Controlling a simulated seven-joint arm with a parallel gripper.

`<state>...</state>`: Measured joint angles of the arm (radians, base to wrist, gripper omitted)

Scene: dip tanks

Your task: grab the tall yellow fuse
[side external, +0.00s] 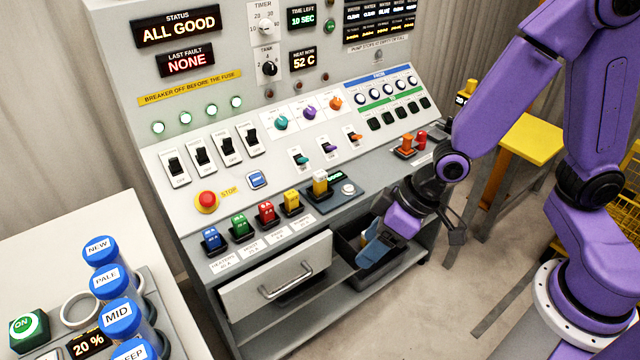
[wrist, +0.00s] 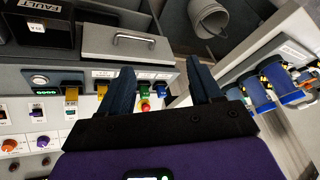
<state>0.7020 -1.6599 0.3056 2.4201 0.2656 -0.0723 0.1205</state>
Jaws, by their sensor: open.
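A tall yellow fuse (side external: 320,183) with a pale top stands upright in a blue-grey tester block (side external: 336,197) with a small green display. In the wrist view the yellow fuse (wrist: 71,96) is left of my fingers, beside the display. A shorter yellow fuse (side external: 291,201) sits in the row next to it, also in the wrist view (wrist: 101,90). My gripper (side external: 366,258) is open, with nothing seen between its fingers. It hangs near the dark bin, to the right of and apart from the tall fuse. Its two fingers (wrist: 160,66) show in the wrist view.
Red (side external: 266,213), green (side external: 240,227) and blue (side external: 211,239) fuses continue the row leftward. A pulled-out drawer (side external: 252,300) and a dark bin (side external: 345,275) lie below. Breaker switches and a red stop button (side external: 207,200) are nearby. Blue-lidded jars (side external: 118,318) stand at lower left.

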